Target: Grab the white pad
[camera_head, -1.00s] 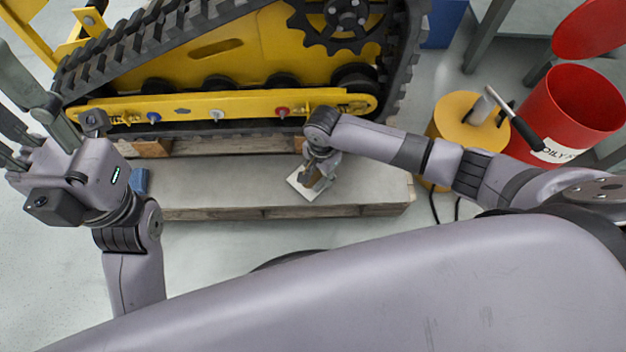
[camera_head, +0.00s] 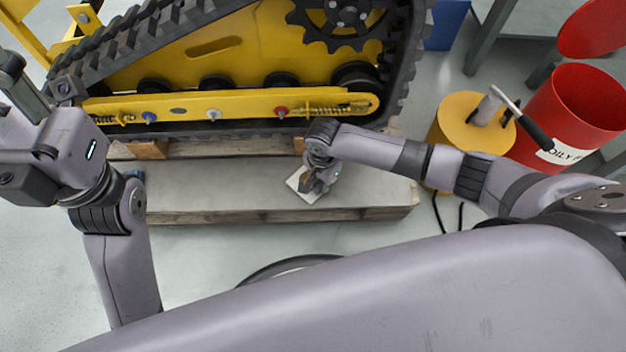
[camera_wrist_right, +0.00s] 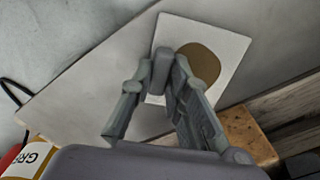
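The white pad (camera_head: 300,184) lies flat on the grey plank (camera_head: 220,195) below the yellow track. In the right wrist view the pad (camera_wrist_right: 222,36) carries a round brown patch (camera_wrist_right: 199,62). My right gripper (camera_head: 312,190) is over the pad and hides part of it in the head view. In the wrist view its fingertips (camera_wrist_right: 171,66) overlap the pad's near left part, beside the brown patch.
The tracked yellow carrier (camera_head: 230,104) stands just behind the plank. To the right are a yellow drum (camera_head: 455,130) with a handled tool on top and an open red bin (camera_head: 560,110) with an OILY label. Open floor (camera_head: 210,262) lies in front of the plank.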

